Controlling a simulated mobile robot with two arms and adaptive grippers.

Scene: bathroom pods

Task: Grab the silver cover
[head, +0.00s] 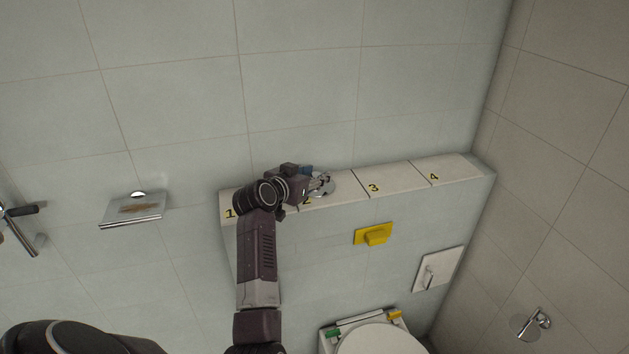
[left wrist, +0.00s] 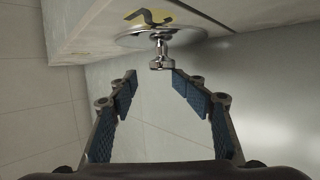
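A silver round disc with a short knob (left wrist: 160,55), which looks like the silver cover, lies on the ledge by the black number 2. In the head view, part of the cover (head: 328,187) shows beside my left gripper (head: 318,182), which reaches over the ledge from the left. In the left wrist view, my left gripper (left wrist: 154,84) is open and empty. Its blue-padded fingers point at the knob, with a small gap between the fingertips and the knob. The gripper hides part of the cover in the head view. My right gripper is not in view.
The white ledge (head: 395,180) has sections numbered 1 to 4; 3 and 4 look bare. Below it are a yellow fixture (head: 374,234), a white wall plate (head: 438,268) and the toilet (head: 380,340). A silver wall holder (head: 133,208) is at left.

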